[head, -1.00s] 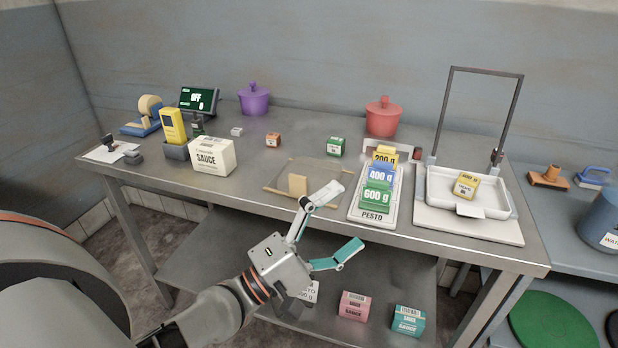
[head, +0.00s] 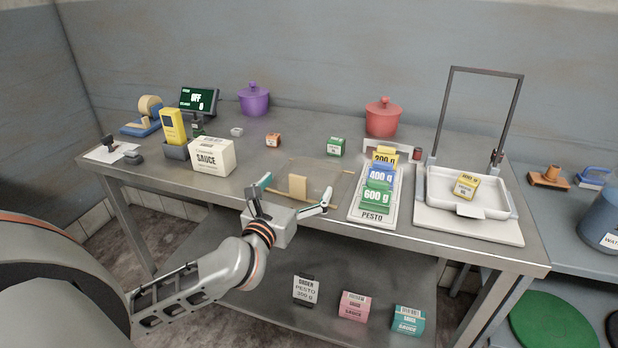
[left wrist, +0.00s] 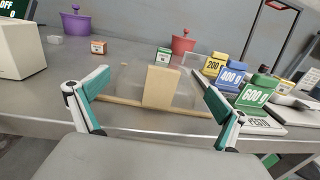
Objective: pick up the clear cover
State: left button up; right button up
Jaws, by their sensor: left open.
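The clear cover (head: 322,174) is a see-through panel lying near the front edge of the steel table, with thin wooden strips along its edges. A tan upright block (head: 298,186) stands on it near the front strip. The cover (left wrist: 130,88) and the block (left wrist: 160,87) also show in the left wrist view. My left gripper (head: 296,189) is open and empty, its teal-padded fingers spread to either side of the block and apart from it. In the left wrist view the gripper (left wrist: 157,88) faces the block. My right gripper is not in view.
A pesto tray (head: 365,213) with weight-labelled blocks stands close on the right, and a white sauce box (head: 212,156) on the left. A scale with a raised frame (head: 466,220) is farther right. Small green (head: 336,146) and orange (head: 273,140) boxes lie behind the cover.

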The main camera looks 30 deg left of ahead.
aim_at(305, 175)
pick_arm(q)
jog(key=shift+w+a, duration=0.2)
jog(key=shift+w, duration=0.95)
jog(key=shift+w+a, duration=0.15)
jog(key=shift+w, duration=1)
jog(key=c, duration=0.6)
